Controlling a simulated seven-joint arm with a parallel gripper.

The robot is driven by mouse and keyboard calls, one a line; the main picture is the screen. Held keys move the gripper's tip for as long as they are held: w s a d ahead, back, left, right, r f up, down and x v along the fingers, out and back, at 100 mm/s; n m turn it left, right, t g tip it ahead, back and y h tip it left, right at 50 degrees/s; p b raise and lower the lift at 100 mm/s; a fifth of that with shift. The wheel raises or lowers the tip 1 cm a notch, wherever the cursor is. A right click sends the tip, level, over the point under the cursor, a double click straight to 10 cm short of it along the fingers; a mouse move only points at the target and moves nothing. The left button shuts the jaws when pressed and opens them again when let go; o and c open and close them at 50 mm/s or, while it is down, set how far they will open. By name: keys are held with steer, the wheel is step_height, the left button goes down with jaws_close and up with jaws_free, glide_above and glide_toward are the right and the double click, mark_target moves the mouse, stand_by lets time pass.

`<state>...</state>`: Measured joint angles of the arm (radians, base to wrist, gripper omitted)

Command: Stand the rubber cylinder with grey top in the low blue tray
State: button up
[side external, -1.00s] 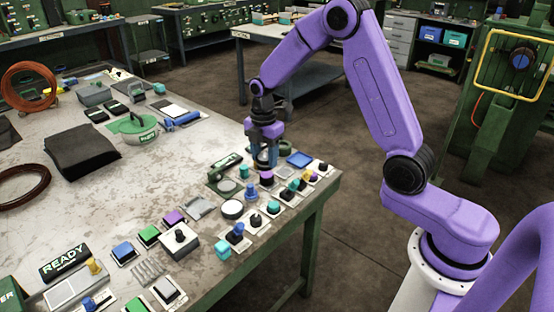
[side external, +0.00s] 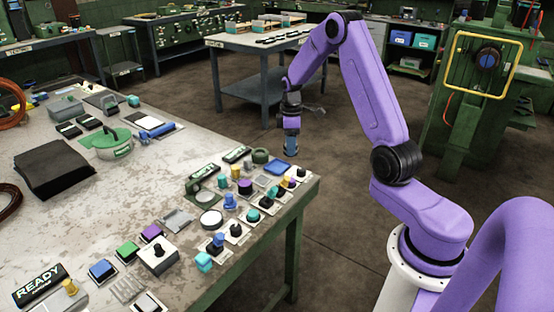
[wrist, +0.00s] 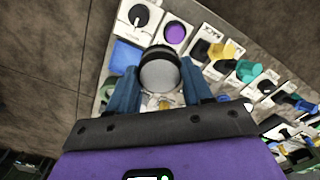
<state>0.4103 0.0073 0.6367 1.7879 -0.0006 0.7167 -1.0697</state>
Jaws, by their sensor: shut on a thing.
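In the wrist view a dark rubber cylinder with a round grey top (wrist: 161,72) sits between the two blue fingers of my gripper (wrist: 160,85). My gripper is shut on it. In the side view my gripper (side external: 291,146) points down near the table's far right corner, and the cylinder is hard to make out between the fingers. The low blue tray (side external: 277,167) is a flat square on the table, just below and left of my gripper there. In the wrist view the tray (wrist: 127,54) lies left of the cylinder, partly hidden by the left finger.
The table's right edge is close by, with floor beyond.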

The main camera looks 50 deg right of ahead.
steer(key=w+d+f, duration=0.1)
steer(key=w+f, duration=0.1)
steer(key=w+d+f, duration=0.1)
steer(key=w+f, duration=0.1)
steer(key=w+d+f, duration=0.1)
steer(key=w+f, duration=0.1)
steer(key=w, duration=0.1)
steer(key=shift+f, duration=0.2)
steer(key=shift+w+d+f, duration=0.2)
steer(key=shift+w+f, duration=0.25)
steer(key=shift+f, duration=1.65)
steer(key=shift+f, duration=0.15)
steer(key=o, duration=1.1)
steer(key=shift+o, duration=0.2)
